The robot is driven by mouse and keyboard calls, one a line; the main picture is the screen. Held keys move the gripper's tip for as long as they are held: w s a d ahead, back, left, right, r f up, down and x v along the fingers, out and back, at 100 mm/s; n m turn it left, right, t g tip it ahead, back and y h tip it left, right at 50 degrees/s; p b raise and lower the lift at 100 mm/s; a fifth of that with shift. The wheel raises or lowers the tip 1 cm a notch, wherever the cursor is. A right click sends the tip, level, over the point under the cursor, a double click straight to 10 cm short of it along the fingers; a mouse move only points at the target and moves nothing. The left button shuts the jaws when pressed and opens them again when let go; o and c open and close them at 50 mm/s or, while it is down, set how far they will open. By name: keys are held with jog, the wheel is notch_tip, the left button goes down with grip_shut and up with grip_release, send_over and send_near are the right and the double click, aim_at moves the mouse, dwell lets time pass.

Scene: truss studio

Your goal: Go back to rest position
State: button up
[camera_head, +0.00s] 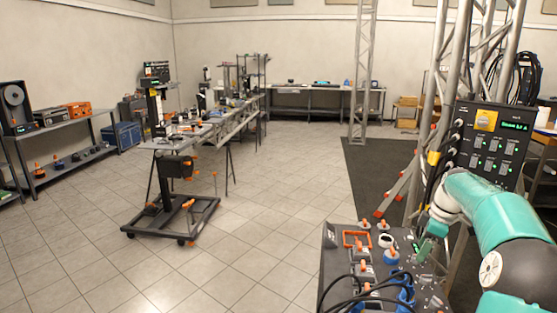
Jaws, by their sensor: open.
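My gripper (424,238) is at the end of my teal and white arm, at the right of the view. It is small in the picture and is open. It hangs over the right side of a dark workbench top (333,262) that carries small fixtures. I see nothing held between the fingers. Whether the fingertips touch anything on the bench cannot be told.
The bench holds an orange frame (356,240), orange-handled parts, a blue clamp-like part (407,293) and black cables (345,303). A control panel (488,145) and metal truss legs stand close behind my arm. A wheeled stand (172,216) and open tiled floor lie left.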

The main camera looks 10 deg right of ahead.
jog(key=s+a+r+m+h, duration=0.1)
jog(key=s+a+r, duration=0.2)
jog(key=a, duration=0.5)
jog(key=s+a+r+m+t+h, duration=0.1)
jog(key=s+a+r+m, duration=0.15)
jog(key=a, duration=0.55)
jog(key=s+a+r+m+h, duration=0.1)
jog(key=s+a+r, duration=0.25)
jog(key=a, duration=0.35)
jog(key=s+a+f+m+t, duration=0.1)
jog(key=s+a+f+m, duration=0.1)
jog(key=s+a, duration=0.4)
jog(key=s+a+f+m+t+y, duration=0.1)
jog(key=s+a, duration=0.5)
jog(key=s, duration=0.6)
jog(key=shift+a+f+m+t, duration=0.15)
jog(key=shift+f+m+t, duration=0.35)
jog(key=shift+m, duration=0.75)
jog(key=shift+r, duration=0.1)
